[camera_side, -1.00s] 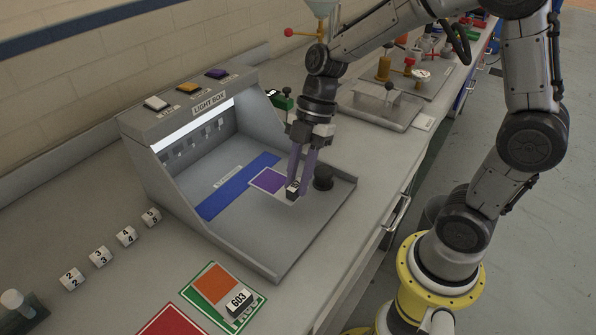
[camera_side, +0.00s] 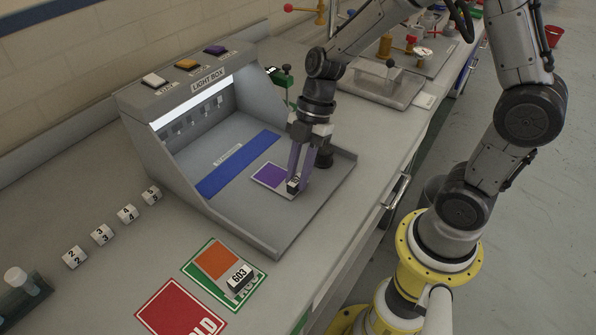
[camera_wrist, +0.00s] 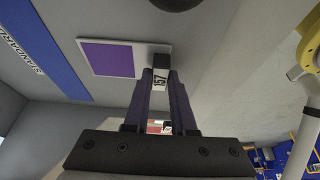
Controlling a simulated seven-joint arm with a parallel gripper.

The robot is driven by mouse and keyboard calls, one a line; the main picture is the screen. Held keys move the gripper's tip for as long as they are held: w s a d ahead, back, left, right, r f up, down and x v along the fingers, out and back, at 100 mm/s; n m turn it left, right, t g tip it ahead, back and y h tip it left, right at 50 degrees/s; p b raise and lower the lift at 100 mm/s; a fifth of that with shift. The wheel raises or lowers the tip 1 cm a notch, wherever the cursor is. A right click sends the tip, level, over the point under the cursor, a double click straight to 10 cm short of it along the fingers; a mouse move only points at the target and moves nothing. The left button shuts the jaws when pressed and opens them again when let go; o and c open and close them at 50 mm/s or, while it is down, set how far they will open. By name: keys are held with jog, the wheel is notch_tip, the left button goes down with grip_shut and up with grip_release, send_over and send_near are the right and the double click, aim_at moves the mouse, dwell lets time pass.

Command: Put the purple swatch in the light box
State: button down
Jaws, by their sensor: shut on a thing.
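The purple swatch (camera_side: 268,176) is a purple square on a pale card with a block marked 157 (camera_wrist: 160,82) at one end. My gripper (camera_side: 294,184) is shut on that block, and its fingers also show in the wrist view (camera_wrist: 161,100). The swatch is over the floor of the grey light box (camera_side: 245,220), apart from the blue standard strip (camera_side: 238,163). The card looks flat and close to the floor; I cannot tell whether it touches. The fingers hide part of the block.
A black knob-like object (camera_side: 325,157) stands behind my gripper at the box's right. An orange swatch (camera_side: 215,262) with block 603 lies on a green mat (camera_side: 253,291), beside a red mat (camera_side: 180,308). Several numbered white cubes (camera_side: 101,235) stand left of the box.

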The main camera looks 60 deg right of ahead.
jog(key=c, duration=0.7)
grip_release()
jog(key=shift+o, duration=0.2)
jog(key=s+d+r+n+t, duration=0.1)
jog(key=s+d+r, duration=0.1)
jog(key=r, duration=0.6)
jog(key=s+d+r, duration=0.1)
jog(key=r, duration=0.8)
jog(key=s+d+f+m+t+h, duration=0.1)
jog(key=s+m+t+h, duration=0.1)
jog(key=s+m, duration=0.3)
jog(key=s+d+f+m+t+h, duration=0.2)
jog(key=s+m, duration=0.3)
jog(key=m, duration=0.9)
jog(key=shift+s+d+t+h, duration=0.2)
jog(key=shift+s+t+h, duration=0.1)
